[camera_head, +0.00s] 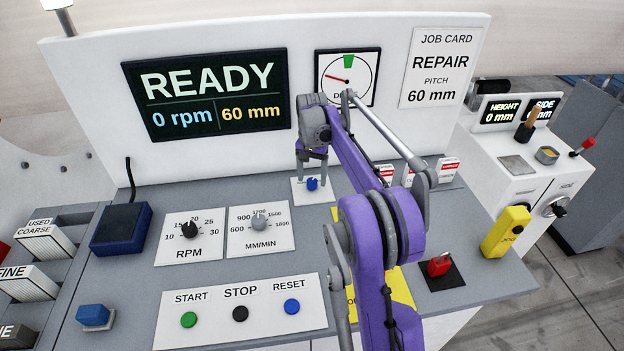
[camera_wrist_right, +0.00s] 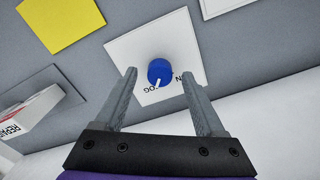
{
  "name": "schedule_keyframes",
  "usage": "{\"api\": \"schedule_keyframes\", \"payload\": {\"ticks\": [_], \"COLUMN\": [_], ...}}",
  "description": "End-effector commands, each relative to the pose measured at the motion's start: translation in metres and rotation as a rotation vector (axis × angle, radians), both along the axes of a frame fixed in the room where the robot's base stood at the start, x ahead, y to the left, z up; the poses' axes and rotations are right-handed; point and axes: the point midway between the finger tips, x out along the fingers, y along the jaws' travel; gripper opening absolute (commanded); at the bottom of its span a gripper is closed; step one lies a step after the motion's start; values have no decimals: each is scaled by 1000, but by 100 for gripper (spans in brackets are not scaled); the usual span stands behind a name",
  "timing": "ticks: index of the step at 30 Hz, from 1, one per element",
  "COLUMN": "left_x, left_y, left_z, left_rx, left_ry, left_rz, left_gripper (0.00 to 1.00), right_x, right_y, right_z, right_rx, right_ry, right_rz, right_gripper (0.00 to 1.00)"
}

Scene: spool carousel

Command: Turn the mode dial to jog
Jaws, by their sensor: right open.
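The mode dial is a small blue knob (camera_head: 312,184) on a white plate (camera_head: 300,195) near the back panel. In the right wrist view the blue knob (camera_wrist_right: 160,72) has a white pointer line toward the plate's lettered edge, where part of "JOG" and an "N" show upside down. The rest of the lettering is hidden or unreadable. My right gripper (camera_head: 312,164) is above the knob, pointing down. In the wrist view its two fingers (camera_wrist_right: 157,88) are apart, one on each side of the knob, with nothing held. My left gripper is not in view.
The screen (camera_head: 205,95) reads READY, 0 rpm, 60 mm. An RPM dial (camera_head: 188,230) and an MM/MIN dial (camera_head: 259,222) are left of the mode dial. START, STOP and RESET buttons (camera_head: 240,313) are in front. A red switch (camera_head: 439,265) and small red-and-white tags are right.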

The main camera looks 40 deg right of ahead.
Motion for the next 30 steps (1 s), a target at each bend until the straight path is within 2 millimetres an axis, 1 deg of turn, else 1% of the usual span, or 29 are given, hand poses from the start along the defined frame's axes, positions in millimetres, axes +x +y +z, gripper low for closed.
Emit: {"api": "schedule_keyframes", "payload": {"ticks": [1, 6, 9, 13, 18, 30], "left_x": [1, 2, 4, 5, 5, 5], "left_y": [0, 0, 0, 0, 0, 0], "left_z": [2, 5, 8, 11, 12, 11], "left_rx": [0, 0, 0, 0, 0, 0], "left_ry": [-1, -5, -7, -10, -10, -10], "left_rz": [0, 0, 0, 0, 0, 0], "left_gripper": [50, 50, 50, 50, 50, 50], "right_x": [0, 0, 0, 0, 0, 0], "right_y": [0, 0, 0, 0, 0, 0], "right_z": [11, 47, 66, 83, 93, 92], "right_rx": [0, 0, 0, 0, 0, 0], "right_ry": [0, -1, -1, -1, 0, 0], "right_rz": [0, 0, 0, 0, 0, -1], "right_gripper": [72, 72, 72, 72, 72, 72]}}
